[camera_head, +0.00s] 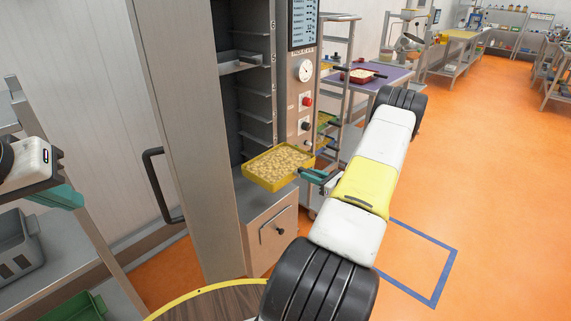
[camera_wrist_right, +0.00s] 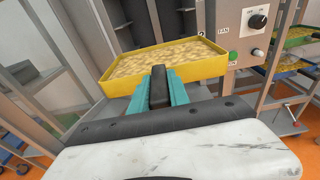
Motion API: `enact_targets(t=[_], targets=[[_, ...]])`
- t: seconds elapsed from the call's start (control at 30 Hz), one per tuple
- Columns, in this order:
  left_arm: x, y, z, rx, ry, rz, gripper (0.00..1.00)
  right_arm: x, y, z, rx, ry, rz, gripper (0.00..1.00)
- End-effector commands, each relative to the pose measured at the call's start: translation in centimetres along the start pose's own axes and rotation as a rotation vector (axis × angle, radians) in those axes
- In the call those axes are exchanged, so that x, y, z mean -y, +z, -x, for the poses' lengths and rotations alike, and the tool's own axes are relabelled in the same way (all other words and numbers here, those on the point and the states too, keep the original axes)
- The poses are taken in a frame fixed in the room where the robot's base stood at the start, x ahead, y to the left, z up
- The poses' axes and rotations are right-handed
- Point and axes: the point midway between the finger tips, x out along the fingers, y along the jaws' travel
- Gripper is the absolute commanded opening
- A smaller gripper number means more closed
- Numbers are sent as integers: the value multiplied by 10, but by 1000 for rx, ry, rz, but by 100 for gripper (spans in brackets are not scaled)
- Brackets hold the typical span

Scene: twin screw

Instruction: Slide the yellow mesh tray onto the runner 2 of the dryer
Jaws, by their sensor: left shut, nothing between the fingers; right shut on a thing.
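The yellow mesh tray (camera_head: 273,167), filled with small pale pieces, is held level in front of the dryer's open lower chamber. My right gripper (camera_head: 309,174) is shut on the tray's near right edge. The tray also shows in the right wrist view (camera_wrist_right: 165,62), just beyond the teal fingers (camera_wrist_right: 157,90). The dryer (camera_head: 300,95) stands open, with several runners on its inner walls, such as this one (camera_head: 257,92). Which of them is runner 2 I cannot tell. My left gripper (camera_head: 68,196) is shut and empty at the far left, away from the tray.
The open dryer door (camera_head: 185,120) with its dark handle (camera_head: 158,185) stands left of the chamber. A rack with trays (camera_head: 335,90) is close on the right. A grey bin (camera_head: 15,250) and green crate (camera_head: 78,309) sit at lower left. Orange floor is free on the right.

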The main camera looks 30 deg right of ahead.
Motion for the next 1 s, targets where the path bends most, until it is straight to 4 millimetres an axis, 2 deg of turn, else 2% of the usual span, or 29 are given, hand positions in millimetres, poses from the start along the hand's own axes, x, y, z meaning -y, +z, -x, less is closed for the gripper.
enact_targets(t=[1.0], targets=[[0, 0, 0, 0, 0, 0, 0, 0, 16, -114, 6, 2, 2, 0]])
